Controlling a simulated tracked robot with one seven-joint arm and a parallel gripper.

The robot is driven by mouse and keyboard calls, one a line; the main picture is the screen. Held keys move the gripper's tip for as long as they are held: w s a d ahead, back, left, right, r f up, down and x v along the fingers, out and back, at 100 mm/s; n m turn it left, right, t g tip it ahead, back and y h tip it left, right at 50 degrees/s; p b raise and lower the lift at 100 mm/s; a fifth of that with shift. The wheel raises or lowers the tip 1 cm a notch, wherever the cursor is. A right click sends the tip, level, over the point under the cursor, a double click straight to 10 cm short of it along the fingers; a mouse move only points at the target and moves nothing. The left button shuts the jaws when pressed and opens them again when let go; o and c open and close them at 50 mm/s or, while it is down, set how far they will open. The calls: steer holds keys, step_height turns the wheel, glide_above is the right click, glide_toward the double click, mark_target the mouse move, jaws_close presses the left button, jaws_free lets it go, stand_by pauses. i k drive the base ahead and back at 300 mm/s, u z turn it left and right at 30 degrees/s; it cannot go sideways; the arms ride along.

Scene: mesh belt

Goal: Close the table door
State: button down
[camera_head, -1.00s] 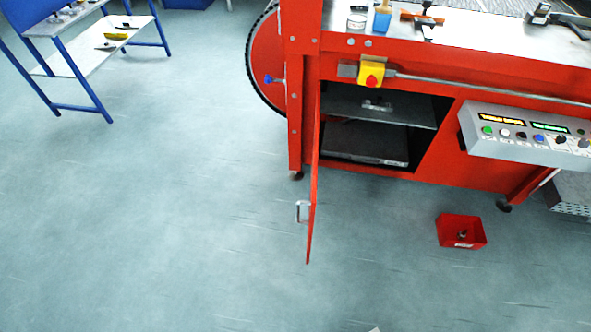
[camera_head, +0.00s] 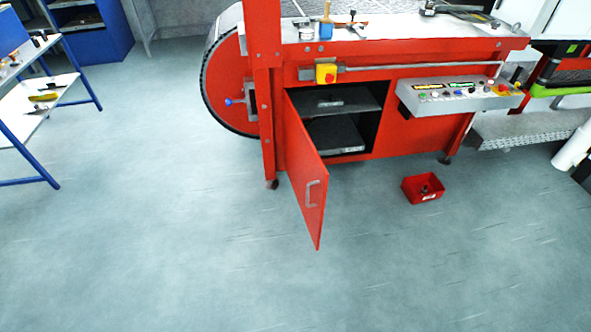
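The red table door (camera_head: 306,172) stands wide open in the head view, hinged on the left side of the cabinet opening and swung out over the floor. Its silver handle (camera_head: 312,194) shows on the face turned toward the right. The red machine table (camera_head: 420,62) has an open cabinet (camera_head: 345,105) with a dark shelf and a dark flat case inside. My gripper is not in view.
A small red bin (camera_head: 422,188) with something in it sits on the floor right of the door. A control panel (camera_head: 460,95) juts from the table front. A blue-framed bench (camera_head: 40,105) stands at the left. The floor in front is clear.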

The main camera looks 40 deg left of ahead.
mark_target(308, 176)
steer(key=u, duration=1.7)
steer(key=i, duration=0.95)
steer(key=u, duration=0.85)
steer(key=k, duration=0.55)
steer(key=u, duration=0.15)
